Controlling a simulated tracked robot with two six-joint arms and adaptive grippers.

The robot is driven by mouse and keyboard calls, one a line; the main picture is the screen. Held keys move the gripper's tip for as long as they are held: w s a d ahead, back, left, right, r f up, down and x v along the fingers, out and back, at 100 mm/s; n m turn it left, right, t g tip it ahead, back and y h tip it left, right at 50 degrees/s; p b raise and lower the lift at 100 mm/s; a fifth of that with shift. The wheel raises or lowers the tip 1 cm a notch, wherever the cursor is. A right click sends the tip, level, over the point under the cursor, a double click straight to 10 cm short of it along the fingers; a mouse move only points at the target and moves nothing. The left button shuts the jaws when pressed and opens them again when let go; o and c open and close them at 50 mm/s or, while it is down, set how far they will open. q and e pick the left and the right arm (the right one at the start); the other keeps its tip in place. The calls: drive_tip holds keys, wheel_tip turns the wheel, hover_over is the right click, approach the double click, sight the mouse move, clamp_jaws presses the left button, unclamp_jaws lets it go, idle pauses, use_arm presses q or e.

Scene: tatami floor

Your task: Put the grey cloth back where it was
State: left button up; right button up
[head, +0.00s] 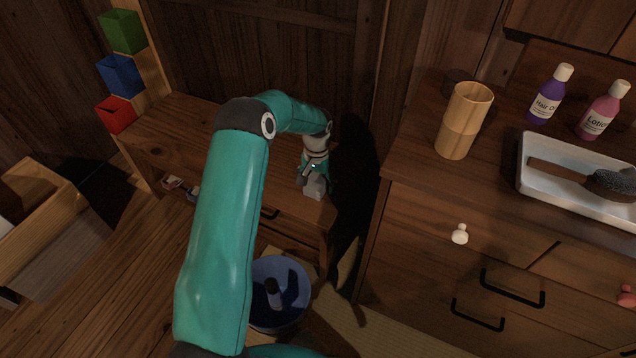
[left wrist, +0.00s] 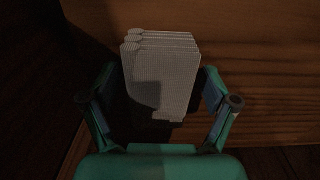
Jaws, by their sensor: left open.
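The grey cloth (left wrist: 165,75) is a folded, layered stack with a ribbed texture in the left wrist view. It lies on the low wooden bench (head: 170,135), near its right end, and shows small and pale in the head view (head: 315,187). My left gripper (head: 314,178) is at the cloth. In the left wrist view its two fingers (left wrist: 160,103) are spread wide, one on each side of the cloth. I cannot tell whether either finger touches it. A dark shadow falls across the lower part of the cloth. My right gripper is not in view.
A blue bin (head: 291,318) stands on the floor before the bench. A dresser at right carries a wooden cup (head: 464,121), a purple bottle (head: 550,94), a pink bottle (head: 603,110) and a white tray (head: 528,150) with a brush (head: 575,172). Coloured boxes (head: 120,75) stand at left.

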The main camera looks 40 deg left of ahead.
sight(317, 178)
use_arm(q)
wheel_tip(317, 178, up, 12)
drive_tip(key=p, duration=0.3)
drive_tip(key=shift+r, duration=0.15)
idle(0.4)
